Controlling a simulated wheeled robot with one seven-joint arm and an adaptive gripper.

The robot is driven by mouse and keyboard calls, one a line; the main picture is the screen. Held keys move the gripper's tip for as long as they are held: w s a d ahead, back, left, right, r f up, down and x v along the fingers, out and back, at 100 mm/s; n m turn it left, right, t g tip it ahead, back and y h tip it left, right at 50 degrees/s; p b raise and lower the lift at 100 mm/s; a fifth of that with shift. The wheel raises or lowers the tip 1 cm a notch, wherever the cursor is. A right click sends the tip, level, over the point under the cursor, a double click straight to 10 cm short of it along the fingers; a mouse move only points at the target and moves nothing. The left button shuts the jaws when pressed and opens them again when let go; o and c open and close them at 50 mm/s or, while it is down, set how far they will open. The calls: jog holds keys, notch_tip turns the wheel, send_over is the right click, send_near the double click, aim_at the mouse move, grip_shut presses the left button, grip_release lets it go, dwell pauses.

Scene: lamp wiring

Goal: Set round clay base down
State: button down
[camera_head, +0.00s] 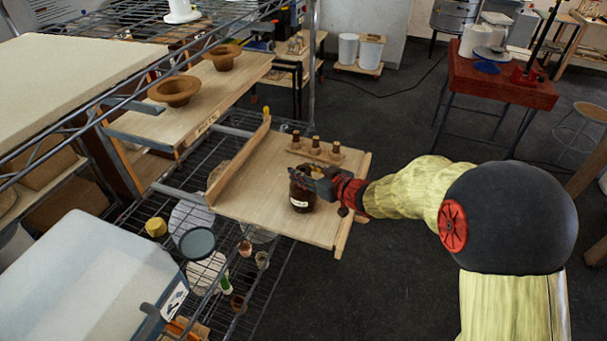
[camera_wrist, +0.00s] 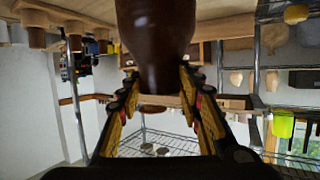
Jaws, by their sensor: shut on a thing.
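The round clay base (camera_head: 302,201) is a dark brown, rounded, jar-like piece with a small pale label low on its side. My gripper (camera_head: 312,178) is shut on its upper part, reaching in from the right over the wooden board (camera_head: 255,190). The base is upright at the board's front right part; I cannot tell whether its bottom touches the board. In the wrist view the glossy brown base (camera_wrist: 155,35) fills the top middle, between the two fingers of my gripper (camera_wrist: 157,78). Its far side is hidden.
A strip with several small brown pegs (camera_head: 316,150) stands just behind the base. A raised wooden rail (camera_head: 238,160) edges the board's left side. Two brown bowls (camera_head: 175,90) sit on another board. Jars and a lid (camera_head: 197,243) are on the wire shelf below.

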jog(key=shift+w+r, duration=0.1)
jog(key=c, duration=1.7)
grip_release()
jog(key=shift+f, duration=0.2)
jog(key=o, duration=0.4)
jog(key=shift+o, duration=0.4)
